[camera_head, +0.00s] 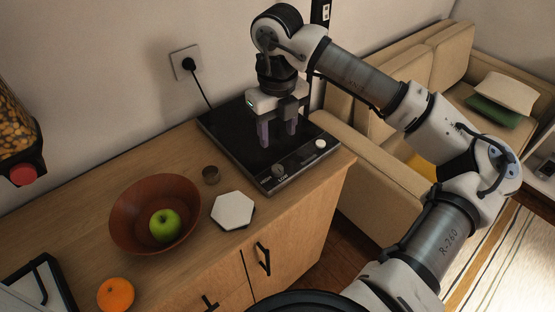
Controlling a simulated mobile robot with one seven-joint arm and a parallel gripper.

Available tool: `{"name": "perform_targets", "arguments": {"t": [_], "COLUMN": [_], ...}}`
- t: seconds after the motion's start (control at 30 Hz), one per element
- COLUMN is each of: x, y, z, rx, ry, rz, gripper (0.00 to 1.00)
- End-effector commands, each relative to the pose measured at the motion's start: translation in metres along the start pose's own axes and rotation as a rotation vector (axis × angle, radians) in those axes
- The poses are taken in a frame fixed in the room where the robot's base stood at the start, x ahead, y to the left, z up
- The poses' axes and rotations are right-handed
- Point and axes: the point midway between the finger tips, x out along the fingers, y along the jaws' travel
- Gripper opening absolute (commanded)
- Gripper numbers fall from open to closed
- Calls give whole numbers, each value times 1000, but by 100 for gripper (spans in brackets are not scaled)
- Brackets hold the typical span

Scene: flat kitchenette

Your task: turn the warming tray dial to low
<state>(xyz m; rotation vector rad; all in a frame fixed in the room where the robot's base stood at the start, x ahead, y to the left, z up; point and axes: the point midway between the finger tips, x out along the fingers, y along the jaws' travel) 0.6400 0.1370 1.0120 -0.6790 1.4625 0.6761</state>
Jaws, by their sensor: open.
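The warming tray (229,133) is a flat black glossy slab on the wooden counter, below a wall socket. Its front strip carries a dark dial (278,170) with small white marks around it and a round white knob or button (320,144) to the right. Which mark the dial points to is too small to tell. My gripper (277,142) points down over the tray's black surface, behind the front strip. Its two fingers are apart with nothing between them. It is apart from the dial, and its height above the surface is hard to judge.
An orange (115,294) lies nearer. A power cord (200,87) runs behind the tray. A beige sofa (370,145) is at right.

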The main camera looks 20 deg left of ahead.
Motion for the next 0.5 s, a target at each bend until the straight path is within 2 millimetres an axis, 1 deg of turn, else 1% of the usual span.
{"name": "perform_targets", "arguments": {"t": [0.1,0.3,0.4,0.5], "x": [24,66,83,95], "y": [1,1,2,1], "z": [-1,0,0,0], "rx": [-1,0,0,0], "ry": [2,2,1,0], "rz": [6,5,5,3], "gripper": [50,50,50,50]}}
